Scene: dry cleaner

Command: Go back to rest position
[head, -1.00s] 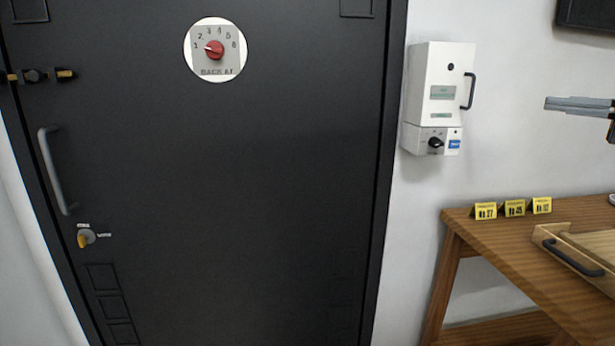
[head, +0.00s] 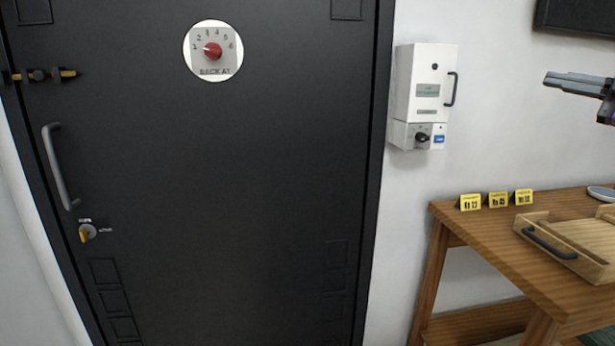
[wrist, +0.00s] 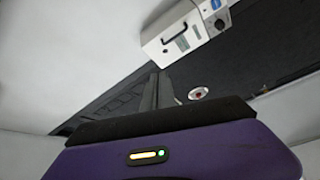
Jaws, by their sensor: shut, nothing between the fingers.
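My gripper (head: 548,81) shows at the right edge of the head view, its grey fingers together and pointing left. It is in the air in front of the white wall, above the wooden table, with nothing held. In the wrist view my gripper's fingers (wrist: 156,88) are close together beyond the purple housing. The rest of my arm is outside the head view.
A closed black door (head: 200,190) has a handle (head: 61,167), latch and round dial sign (head: 212,50). A white wall box (head: 424,90) hangs right of it. The wooden table (head: 490,240) holds yellow number tags (head: 498,199) and a wooden tray (head: 530,217).

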